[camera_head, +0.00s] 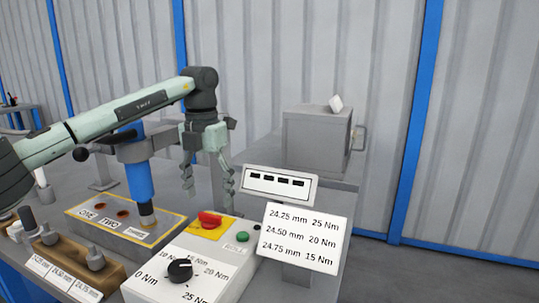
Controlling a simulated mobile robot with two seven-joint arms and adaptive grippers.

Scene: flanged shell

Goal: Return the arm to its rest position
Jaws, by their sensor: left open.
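My left arm (110,115) reaches in from the left, bends at a dark joint and hangs down at the wrist. My left gripper (208,198) points down with its two fingers apart and nothing between them. It hangs above the area between the blue cylindrical tool (139,182) and the control box (190,268). It looks clear of both, though its exact height is hard to tell. My right gripper is not in view.
A plate (85,212) marked ONE, TWO and THREE lies under the blue tool. A wooden block (62,250) with plug gauges stands at front left. A torque sign (303,238) and small display (281,184) stand right. A grey box (316,140) is behind.

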